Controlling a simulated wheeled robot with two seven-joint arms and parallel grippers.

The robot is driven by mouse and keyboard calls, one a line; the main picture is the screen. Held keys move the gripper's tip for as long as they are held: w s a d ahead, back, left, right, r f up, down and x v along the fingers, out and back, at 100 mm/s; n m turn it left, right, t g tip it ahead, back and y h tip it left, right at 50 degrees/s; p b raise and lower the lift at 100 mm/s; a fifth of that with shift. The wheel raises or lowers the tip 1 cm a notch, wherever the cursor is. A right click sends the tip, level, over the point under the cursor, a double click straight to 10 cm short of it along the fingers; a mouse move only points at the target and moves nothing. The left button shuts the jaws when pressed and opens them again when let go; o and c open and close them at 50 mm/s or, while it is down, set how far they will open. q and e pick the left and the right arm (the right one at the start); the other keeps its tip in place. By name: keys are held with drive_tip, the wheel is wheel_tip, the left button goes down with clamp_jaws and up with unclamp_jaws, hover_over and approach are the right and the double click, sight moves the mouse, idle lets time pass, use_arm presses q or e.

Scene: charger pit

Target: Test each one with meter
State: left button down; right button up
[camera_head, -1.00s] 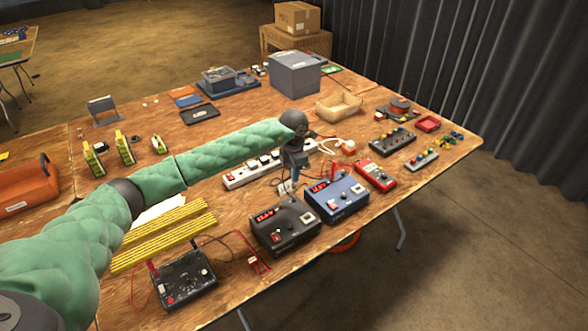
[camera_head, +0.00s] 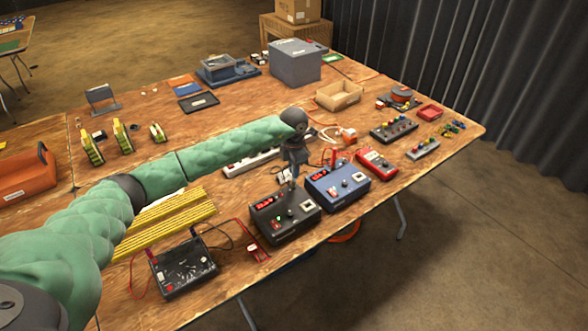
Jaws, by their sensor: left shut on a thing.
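My left gripper (camera_head: 293,180) points down at the back edge of a black box meter (camera_head: 284,222) with a red display and a small green light. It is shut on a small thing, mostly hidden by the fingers. I cannot tell whether that thing touches the box. A blue box meter (camera_head: 337,188) with a red display stands to the right, and a red handheld meter (camera_head: 377,162) lies beyond it. A dark meter (camera_head: 183,266) with red and black leads is at the front left. My right gripper is out of view.
Several yellow-and-black blocks (camera_head: 122,140) stand at the left, near yellow strips (camera_head: 165,220). The table's front edge is close to the box meters.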

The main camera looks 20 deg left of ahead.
use_arm(q)
drive_tip(key=shift+b, duration=0.35)
idle(0.4)
idle(0.3)
drive_tip(key=shift+b, duration=0.35)
idle(0.6)
drive_tip(key=shift+b, duration=0.35)
drive_tip(key=shift+f+b, duration=0.6)
drive_tip(key=shift+b, duration=0.05)
idle(1.0)
drive_tip(key=shift+b, duration=0.35)
idle(0.7)
drive_tip(key=shift+f+b, duration=0.25)
drive_tip(key=shift+b, duration=0.05)
idle(0.5)
